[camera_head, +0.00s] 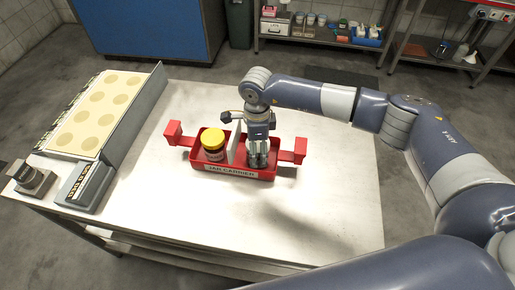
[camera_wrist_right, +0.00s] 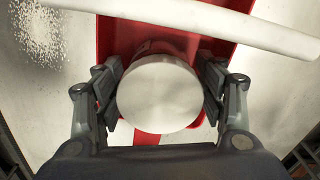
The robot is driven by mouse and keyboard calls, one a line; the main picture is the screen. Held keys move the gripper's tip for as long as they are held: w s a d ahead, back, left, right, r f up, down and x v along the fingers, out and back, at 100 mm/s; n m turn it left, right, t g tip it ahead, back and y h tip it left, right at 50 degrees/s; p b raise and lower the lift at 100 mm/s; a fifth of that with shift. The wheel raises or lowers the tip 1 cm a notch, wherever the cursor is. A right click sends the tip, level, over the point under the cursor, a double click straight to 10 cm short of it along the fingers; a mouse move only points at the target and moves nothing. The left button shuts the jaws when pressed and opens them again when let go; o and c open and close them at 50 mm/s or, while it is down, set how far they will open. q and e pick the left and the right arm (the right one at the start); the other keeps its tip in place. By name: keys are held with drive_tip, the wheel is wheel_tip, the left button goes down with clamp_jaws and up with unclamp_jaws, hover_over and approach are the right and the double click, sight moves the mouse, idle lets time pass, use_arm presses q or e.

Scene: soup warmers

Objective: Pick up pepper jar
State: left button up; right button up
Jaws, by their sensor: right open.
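A red jar carrier (camera_head: 237,175) labelled "JAR CARRIER" stands on the white table. A jar with a yellow lid (camera_head: 212,139) sits in its left part. My right gripper (camera_head: 258,160) points down into its right part, past a pale upright divider or handle (camera_head: 236,145). In the right wrist view, a jar with a round white lid (camera_wrist_right: 159,92) stands between the open fingers of that gripper, one on each side. The gripper hides this jar in the head view. I cannot read a pepper label on either jar. My left gripper is out of view.
A tray with round wells (camera_head: 97,112) stands at the table's left, beside small labelled devices (camera_head: 82,187). The table's front and right (camera_head: 330,200) are clear. A blue cabinet (camera_head: 145,28) and stocked shelves (camera_head: 320,33) stand behind.

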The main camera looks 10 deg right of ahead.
drive_tip(key=shift+d+f, duration=0.15)
drive_tip(key=shift+f, duration=1.25)
drive_tip(key=c, duration=0.9)
drive_tip(key=shift+c, duration=0.2)
